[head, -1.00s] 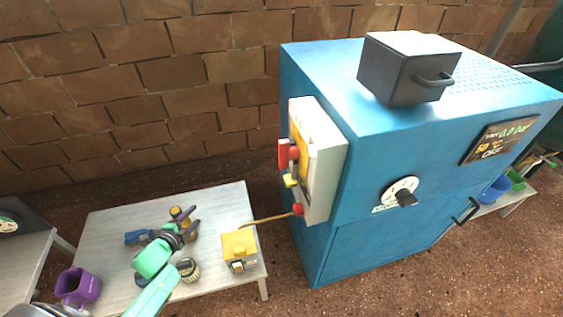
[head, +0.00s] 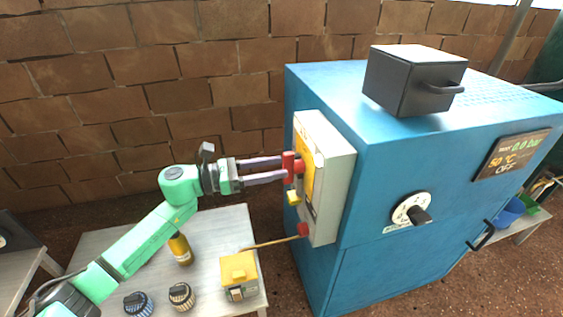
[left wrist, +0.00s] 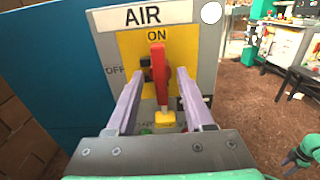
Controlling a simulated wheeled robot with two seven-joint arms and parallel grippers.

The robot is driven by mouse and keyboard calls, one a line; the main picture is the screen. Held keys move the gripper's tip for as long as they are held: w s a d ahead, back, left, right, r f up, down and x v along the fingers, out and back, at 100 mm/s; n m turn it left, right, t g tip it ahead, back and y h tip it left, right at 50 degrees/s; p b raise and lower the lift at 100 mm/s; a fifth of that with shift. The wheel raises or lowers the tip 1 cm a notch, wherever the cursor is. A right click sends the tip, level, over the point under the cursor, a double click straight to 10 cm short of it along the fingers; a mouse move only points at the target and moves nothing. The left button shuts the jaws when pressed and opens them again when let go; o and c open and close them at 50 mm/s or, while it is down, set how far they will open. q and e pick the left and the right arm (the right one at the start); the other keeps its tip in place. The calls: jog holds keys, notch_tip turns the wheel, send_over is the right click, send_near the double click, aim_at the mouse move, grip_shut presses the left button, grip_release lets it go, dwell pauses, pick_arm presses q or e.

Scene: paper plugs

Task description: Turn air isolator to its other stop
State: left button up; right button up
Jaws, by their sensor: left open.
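The air isolator (left wrist: 155,15) is a grey box with a yellow plate marked ON at the top and OFF at the left, on the side of the blue cabinet. Its red handle (left wrist: 159,75) stands upright, toward ON, in the left wrist view. In the head view the red handle (head: 291,162) shows at the fingertips. My left gripper (head: 286,168) is open, with one finger on each side of the handle. In the left wrist view the gripper (left wrist: 158,78) has gaps on both sides of the handle.
A yellow block (head: 239,268) with a cable to the isolator box sits on the pale table (head: 215,225). Two knobbed round pieces and a yellow bottle (head: 180,249) stand there too. A dial (head: 411,209) and a black box (head: 415,80) are on the blue cabinet (head: 370,255).

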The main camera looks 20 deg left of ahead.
pick_arm(q)
jog(key=shift+x, duration=1.2)
grip_shut()
jog(key=shift+f+n, duration=0.1)
jog(key=shift+n, duration=0.2)
jog(key=n, duration=0.3)
jog(key=shift+w+a, duration=0.1)
jog(key=shift+a, duration=0.05)
jog(key=n+p, duration=0.1)
jog(key=n, duration=0.3)
jog(key=n+p, duration=0.2)
jog(key=n, duration=0.3)
jog(key=n+p, duration=0.2)
jog(key=n, duration=0.3)
jog(key=shift+w+a+f, duration=0.15)
jog(key=shift+w+f, duration=0.1)
jog(key=shift+f, duration=0.1)
jog(key=shift+n, duration=0.3)
